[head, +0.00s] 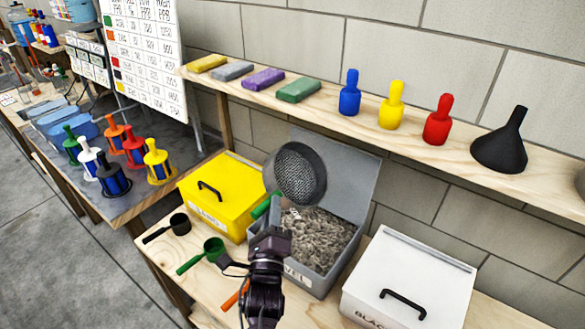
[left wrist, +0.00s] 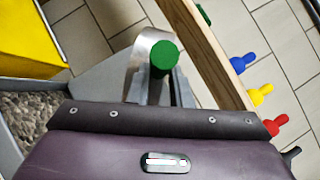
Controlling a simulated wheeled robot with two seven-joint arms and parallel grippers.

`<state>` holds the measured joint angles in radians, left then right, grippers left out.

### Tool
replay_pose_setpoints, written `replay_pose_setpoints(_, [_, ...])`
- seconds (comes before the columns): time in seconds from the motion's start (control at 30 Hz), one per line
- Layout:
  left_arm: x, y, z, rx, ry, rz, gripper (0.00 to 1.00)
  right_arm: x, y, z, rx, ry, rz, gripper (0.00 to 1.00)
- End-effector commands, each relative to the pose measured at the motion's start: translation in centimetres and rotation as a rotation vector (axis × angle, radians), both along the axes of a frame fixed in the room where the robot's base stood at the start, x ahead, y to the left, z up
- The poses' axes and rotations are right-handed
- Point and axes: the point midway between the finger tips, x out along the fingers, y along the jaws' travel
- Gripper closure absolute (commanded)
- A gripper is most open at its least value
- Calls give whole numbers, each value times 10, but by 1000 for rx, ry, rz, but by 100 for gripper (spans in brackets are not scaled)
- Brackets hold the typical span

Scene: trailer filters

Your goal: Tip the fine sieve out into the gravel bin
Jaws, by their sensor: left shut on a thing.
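The fine sieve (head: 297,173) is a dark round mesh pan with a green handle (head: 262,207). My left gripper (head: 270,228) is shut on the green handle, whose round end (left wrist: 164,55) shows in the left wrist view. The sieve is tilted on its side, with its mesh facing me, above the grey gravel bin (head: 318,284). The bin is open, its lid raised at the back, and full of grey gravel (head: 318,238). Gravel also shows in the left wrist view (left wrist: 28,112). The inside of the sieve is not clear. My right gripper is not in view.
A yellow lidded bin (head: 228,185) stands left of the gravel bin and a white lidded bin (head: 425,262) right of it. Dark and green scoops (head: 214,246) lie at the front left. A shelf (head: 330,108) with bottles, blocks and a black funnel (head: 503,145) runs behind.

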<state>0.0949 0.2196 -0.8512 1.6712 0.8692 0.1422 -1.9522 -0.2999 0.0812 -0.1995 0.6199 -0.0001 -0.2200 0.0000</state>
Motion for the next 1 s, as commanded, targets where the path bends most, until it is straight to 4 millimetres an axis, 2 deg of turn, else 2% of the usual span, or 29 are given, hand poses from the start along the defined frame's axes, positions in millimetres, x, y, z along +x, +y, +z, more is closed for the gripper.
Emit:
replay_pose_setpoints(0.03, [0,0,7,-28,17,0,100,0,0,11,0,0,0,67])
replay_pose_setpoints(1.0, [0,0,21,-523,358,-1,100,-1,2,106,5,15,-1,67])
